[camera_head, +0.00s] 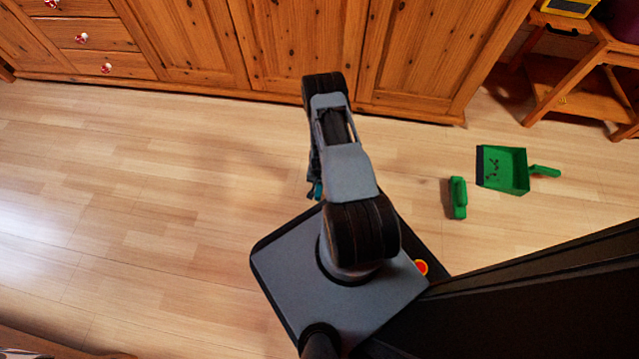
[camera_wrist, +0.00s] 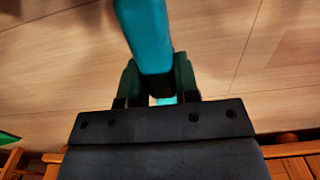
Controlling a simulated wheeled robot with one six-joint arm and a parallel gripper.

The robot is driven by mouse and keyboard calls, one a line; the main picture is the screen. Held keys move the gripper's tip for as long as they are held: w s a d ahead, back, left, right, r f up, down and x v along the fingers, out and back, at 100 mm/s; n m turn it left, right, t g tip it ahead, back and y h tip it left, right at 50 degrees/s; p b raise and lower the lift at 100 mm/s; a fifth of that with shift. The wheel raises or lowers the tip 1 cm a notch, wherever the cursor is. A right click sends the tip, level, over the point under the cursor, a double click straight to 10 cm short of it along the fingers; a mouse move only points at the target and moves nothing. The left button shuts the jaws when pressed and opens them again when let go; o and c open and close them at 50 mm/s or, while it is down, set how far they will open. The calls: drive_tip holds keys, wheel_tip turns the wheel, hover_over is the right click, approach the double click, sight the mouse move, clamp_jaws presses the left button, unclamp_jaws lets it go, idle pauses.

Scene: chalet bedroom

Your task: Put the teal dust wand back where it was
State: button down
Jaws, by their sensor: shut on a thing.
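The teal dust wand (camera_wrist: 148,35) is in my gripper (camera_wrist: 158,88) in the wrist view. The jaws are shut on it, and its teal length runs up out of the top of the picture. A small teal bit also shows between the jaws' lower part. In the head view only a small teal piece (camera_head: 318,190) shows beside my arm, above the floor. My arm hides the rest of the wand and most of the gripper there.
A wooden cabinet (camera_head: 200,45) runs along the back. A green dustpan (camera_head: 508,170) and a green brush (camera_head: 458,197) lie on the floor at the right. A wooden side table (camera_head: 565,85) stands at the back right. The floor at the left (camera_head: 130,180) is clear.

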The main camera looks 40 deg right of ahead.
drive_tip(key=c, duration=0.8)
unclamp_jaws()
drive_tip(key=shift+f, duration=0.1)
drive_tip(key=shift+c, duration=0.2)
